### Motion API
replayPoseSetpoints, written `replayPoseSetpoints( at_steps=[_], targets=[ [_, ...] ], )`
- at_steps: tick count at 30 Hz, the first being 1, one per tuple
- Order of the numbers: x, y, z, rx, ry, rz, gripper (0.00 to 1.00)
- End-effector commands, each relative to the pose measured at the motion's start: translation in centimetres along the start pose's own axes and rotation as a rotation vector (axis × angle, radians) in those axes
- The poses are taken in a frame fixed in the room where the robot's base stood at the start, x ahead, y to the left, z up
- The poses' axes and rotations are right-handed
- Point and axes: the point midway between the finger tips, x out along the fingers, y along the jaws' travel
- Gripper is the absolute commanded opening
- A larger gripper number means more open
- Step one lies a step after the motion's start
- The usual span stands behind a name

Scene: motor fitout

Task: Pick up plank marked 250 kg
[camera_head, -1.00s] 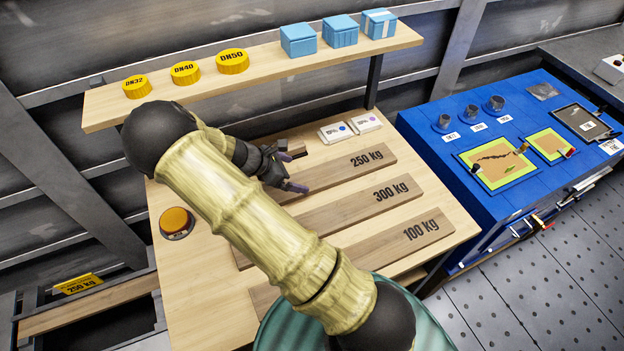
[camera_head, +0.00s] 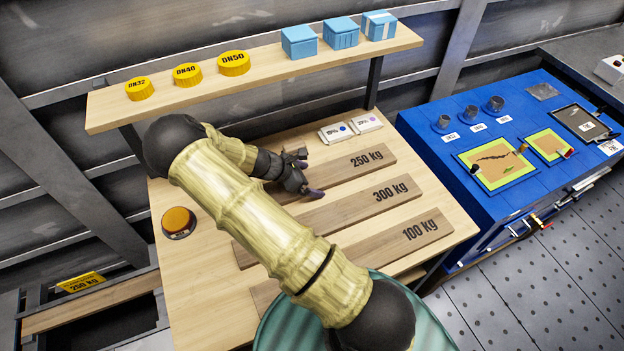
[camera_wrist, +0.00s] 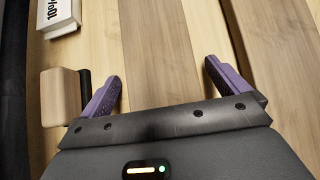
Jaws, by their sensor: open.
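The plank marked 250 kg (camera_head: 345,168) lies flat on the wooden table, the farthest back of the table's planks. Its left part is hidden behind my arm and gripper. My gripper (camera_head: 307,174) is open and empty over this plank in the head view. In the wrist view, the purple fingers of my gripper (camera_wrist: 163,72) stand apart, one on each side of the 250 kg plank (camera_wrist: 155,45). I cannot tell how far the fingertips are above it.
A shelf (camera_head: 270,72) with yellow discs and blue boxes overhangs the back. A yellow button (camera_head: 178,221) is at left, a blue workbench (camera_head: 440,150) at right.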

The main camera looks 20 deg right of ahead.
Motion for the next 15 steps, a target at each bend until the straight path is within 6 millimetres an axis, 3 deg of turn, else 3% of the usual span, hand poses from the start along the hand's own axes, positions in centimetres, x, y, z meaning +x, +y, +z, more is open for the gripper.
replayPoseSetpoints(
  at_steps=[14, 15],
  targets=[
    [0.07, 0.01, 0.11, 0.003, 0.001, -0.001, 1.0],
    [0.06, 0.02, 0.1, 0.002, 0.001, -0.001, 0.94]
  ],
)
